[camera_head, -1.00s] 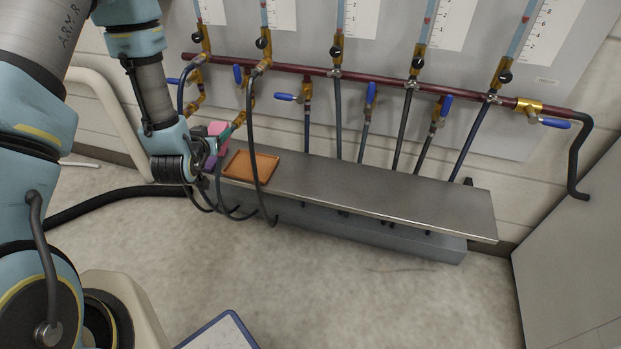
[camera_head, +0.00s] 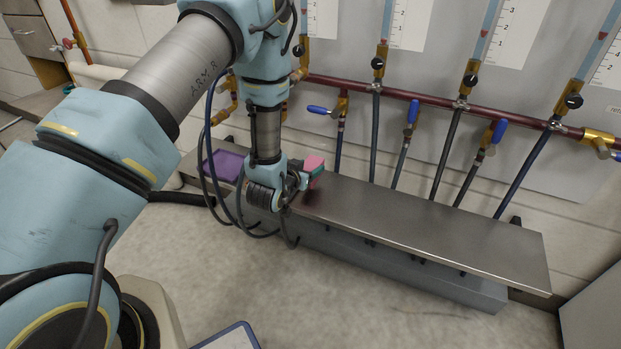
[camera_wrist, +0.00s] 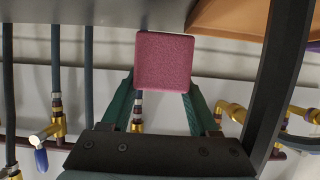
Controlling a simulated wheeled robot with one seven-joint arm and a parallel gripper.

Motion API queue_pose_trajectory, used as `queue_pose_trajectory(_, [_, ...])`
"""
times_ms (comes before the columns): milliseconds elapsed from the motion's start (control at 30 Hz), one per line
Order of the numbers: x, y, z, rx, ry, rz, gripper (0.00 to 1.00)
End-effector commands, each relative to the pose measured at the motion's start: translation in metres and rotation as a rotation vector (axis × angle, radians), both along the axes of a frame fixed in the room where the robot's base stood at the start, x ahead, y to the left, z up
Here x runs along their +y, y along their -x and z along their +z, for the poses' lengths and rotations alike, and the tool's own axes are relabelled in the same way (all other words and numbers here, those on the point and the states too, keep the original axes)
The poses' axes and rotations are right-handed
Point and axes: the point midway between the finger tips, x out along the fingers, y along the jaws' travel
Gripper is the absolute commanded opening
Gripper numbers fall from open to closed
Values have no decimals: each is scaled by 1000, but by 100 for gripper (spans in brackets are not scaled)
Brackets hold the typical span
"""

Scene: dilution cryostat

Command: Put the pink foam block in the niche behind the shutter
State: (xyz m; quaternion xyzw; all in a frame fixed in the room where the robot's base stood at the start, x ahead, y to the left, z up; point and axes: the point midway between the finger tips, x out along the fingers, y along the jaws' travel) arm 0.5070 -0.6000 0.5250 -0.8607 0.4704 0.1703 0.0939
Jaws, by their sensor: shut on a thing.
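The pink foam block (camera_head: 314,163) is held in my gripper (camera_head: 304,179), above the left half of the metal bench. In the wrist view the block (camera_wrist: 164,62) shows as a square pink face between the green fingers of my gripper (camera_wrist: 162,88), which are shut on it. The block looks clear of the bench top. I cannot make out a niche or a shutter in either view.
The long metal bench (camera_head: 420,224) is bare to the right of my gripper. A purple tray (camera_head: 226,164) lies at its left end. An orange tray (camera_wrist: 232,17) shows in the wrist view. Pipes, hoses and blue-handled valves (camera_head: 412,112) line the wall behind.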

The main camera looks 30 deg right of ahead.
Motion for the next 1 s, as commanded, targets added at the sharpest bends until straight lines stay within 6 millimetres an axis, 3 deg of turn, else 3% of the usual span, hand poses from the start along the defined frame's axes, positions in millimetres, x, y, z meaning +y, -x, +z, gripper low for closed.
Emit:
queue_pose_trajectory(200, [0, 1, -32, 1, -1, -1, 10])
queue_pose_trajectory(600, [0, 0, -38, 0, 0, 0, 10])
queue_pose_trajectory(633, [0, 0, -37, 0, 0, 0, 64])
queue_pose_trajectory(867, [0, 0, -36, 0, 0, 0, 90])
queue_pose_trajectory(1000, [0, 0, -36, 0, 0, 0, 91])
